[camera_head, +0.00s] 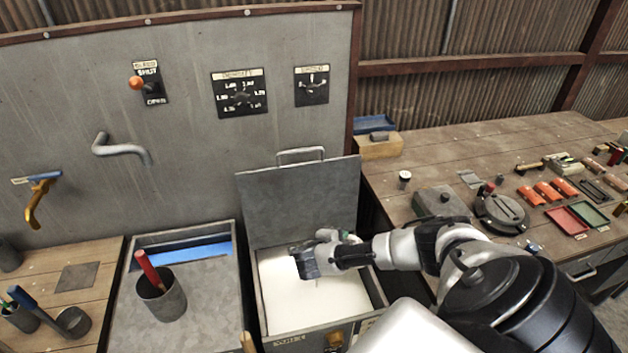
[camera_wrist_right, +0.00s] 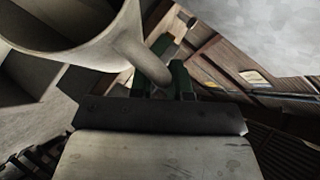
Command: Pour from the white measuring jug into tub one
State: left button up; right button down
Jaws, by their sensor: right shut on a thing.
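My right gripper (camera_head: 343,241) is over the open, square-sided metal bin (camera_head: 262,303), whose inside shows a flat white surface. In the right wrist view, the green-padded fingers (camera_wrist_right: 163,84) are shut on the curved handle of a pale, round-mouthed vessel (camera_wrist_right: 75,45), which looks like the white measuring jug. Its mouth is partly cut off by the frame edge, and its contents and tilt cannot be told. In the head view the jug is small and hard to separate from the hand. No label that I can read marks tub one. My left gripper is not in view.
The bin's raised lid (camera_head: 300,200) stands behind the hand. A grey cup with a red handle (camera_head: 162,298) stands on the metal top at left. A bent pipe (camera_head: 122,150) juts from the wall panel. The right bench (camera_head: 440,165) holds a dark round pan and several small trays.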

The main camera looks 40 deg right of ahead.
aim_at(353, 237)
jog(key=shift+w+a, duration=0.1)
jog(key=shift+a, duration=0.05)
dwell(0.4)
jog(key=shift+w+a+n+h, duration=0.25)
jog(key=shift+a+n+h, duration=0.05)
jog(key=shift+a+h, duration=0.2)
dwell(0.7)
jog(key=shift+w+a+r+h, duration=0.15)
jog(key=shift+w+a+h, duration=0.1)
jog(key=shift+a+h, duration=0.1)
jog(key=s+d+y, duration=0.1)
jog(key=s+d+m+y, duration=0.1)
jog(key=d, duration=0.1)
jog(key=d+r+y, duration=0.1)
jog(key=y, duration=0.1)
jog(key=shift+s+d+m+t, duration=0.3)
jog(key=shift+s+d+t, duration=0.1)
jog(key=shift+w, duration=0.1)
